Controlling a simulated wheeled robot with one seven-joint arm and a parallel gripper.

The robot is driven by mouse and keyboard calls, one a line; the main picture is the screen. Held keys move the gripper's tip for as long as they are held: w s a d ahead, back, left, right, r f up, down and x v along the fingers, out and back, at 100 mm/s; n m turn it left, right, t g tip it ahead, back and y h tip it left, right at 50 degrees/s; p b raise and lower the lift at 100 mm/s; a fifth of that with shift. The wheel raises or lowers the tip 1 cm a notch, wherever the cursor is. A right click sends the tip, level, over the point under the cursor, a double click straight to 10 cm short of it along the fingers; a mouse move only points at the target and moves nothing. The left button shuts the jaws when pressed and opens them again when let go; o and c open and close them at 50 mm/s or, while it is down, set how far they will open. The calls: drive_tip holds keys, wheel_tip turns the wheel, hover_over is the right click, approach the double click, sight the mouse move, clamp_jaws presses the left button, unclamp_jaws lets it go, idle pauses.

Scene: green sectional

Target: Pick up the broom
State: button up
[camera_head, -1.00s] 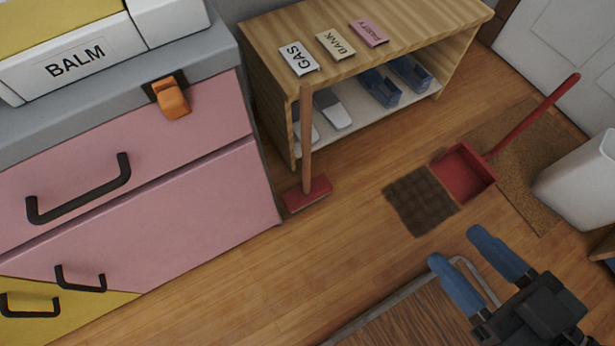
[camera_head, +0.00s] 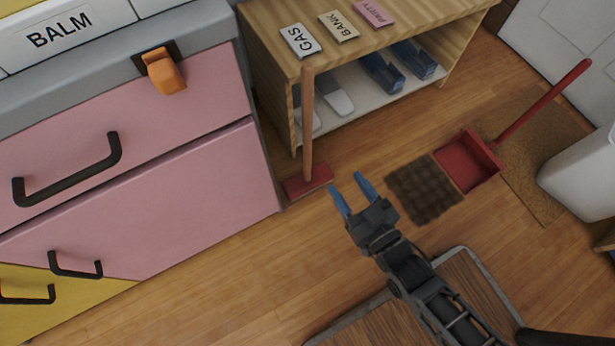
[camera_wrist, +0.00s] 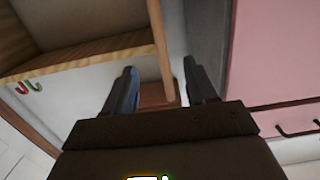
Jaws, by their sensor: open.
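The broom (camera_head: 308,130) stands upright with its wooden handle against the front corner of the wooden shelf unit. Its red head (camera_head: 308,181) rests on the floor beside the pink drawers. My gripper (camera_head: 350,190) is open and empty, with blue fingers, just right of the broom head in the head view. In the wrist view the broom handle (camera_wrist: 160,50) runs down between the two fingers of my gripper (camera_wrist: 160,82), beyond their tips. The broom head (camera_wrist: 160,95) shows behind them, partly hidden by my gripper.
Pink drawers (camera_head: 190,190) with black handles stand at left. A red dustpan (camera_head: 465,163) and a brown mat (camera_head: 424,190) lie at right, near a white bin (camera_head: 585,175). Floor in front of the broom is clear.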

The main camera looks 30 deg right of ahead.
approach(310, 137)
drive_tip(key=w, duration=0.3)
drive_tip(key=shift+t, duration=0.4)
drive_tip(key=w+b, duration=0.1)
drive_tip(key=w, duration=0.1)
drive_tip(key=w+b, duration=0.1)
drive_tip(key=w, duration=0.2)
drive_tip(key=w+f+b, duration=0.1)
drive_tip(key=w, duration=0.2)
drive_tip(key=shift+w, duration=0.15)
drive_tip(key=shift+r, duration=0.1)
clamp_jaws()
